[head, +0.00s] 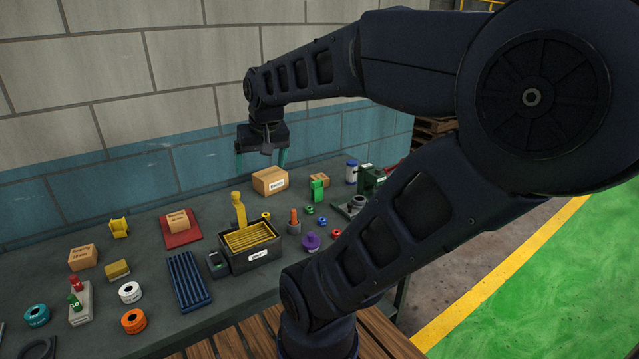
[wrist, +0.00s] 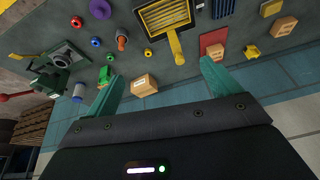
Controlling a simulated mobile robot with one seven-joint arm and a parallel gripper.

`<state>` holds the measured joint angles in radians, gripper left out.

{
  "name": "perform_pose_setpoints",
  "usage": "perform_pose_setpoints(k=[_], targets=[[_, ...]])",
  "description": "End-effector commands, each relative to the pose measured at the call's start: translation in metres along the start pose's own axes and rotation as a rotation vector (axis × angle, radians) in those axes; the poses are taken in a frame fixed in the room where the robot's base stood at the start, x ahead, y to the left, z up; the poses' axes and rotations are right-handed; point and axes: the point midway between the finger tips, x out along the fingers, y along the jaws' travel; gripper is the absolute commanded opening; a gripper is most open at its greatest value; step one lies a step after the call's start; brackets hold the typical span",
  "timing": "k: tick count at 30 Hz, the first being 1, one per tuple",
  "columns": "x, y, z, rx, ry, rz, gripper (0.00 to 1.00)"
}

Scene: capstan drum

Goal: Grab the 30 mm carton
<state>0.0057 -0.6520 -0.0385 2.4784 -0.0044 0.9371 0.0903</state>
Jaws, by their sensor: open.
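Several brown cartons are on the grey bench, and their label print is too small to read surely. The largest-looking carton (head: 270,180) stands near the wall; it also shows between my fingers in the wrist view (wrist: 144,83). A smaller carton (head: 319,180) is to its right. Another carton (head: 178,221) sits on a red mat (head: 186,238), and one more carton (head: 82,257) is at the left. My gripper (head: 261,160) is open and empty, fingers down, above the bench near the largest-looking carton; both fingers also show in the wrist view (wrist: 162,72).
A black bin (head: 250,258) with a yellow grate and yellow-handled tool stands mid-bench. A blue ribbed tray (head: 187,281), a green clamp (head: 317,189), a purple spool (head: 311,242) and a dark green machine (head: 370,180) are around it. The wall is close behind the bench.

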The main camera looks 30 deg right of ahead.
Motion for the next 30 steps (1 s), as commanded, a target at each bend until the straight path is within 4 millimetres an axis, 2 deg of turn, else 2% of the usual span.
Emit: perform_pose_setpoints(k=[3,14,21,30], targets=[[0.01,0.011,-0.031,0.102,-0.024,0.004,0.89],[0.051,0.054,-0.117,0.409,-0.071,0.048,0.89],[0.091,0.091,-0.168,0.609,-0.092,0.105,0.89],[0.15,0.145,-0.22,0.846,-0.098,0.202,0.89]])
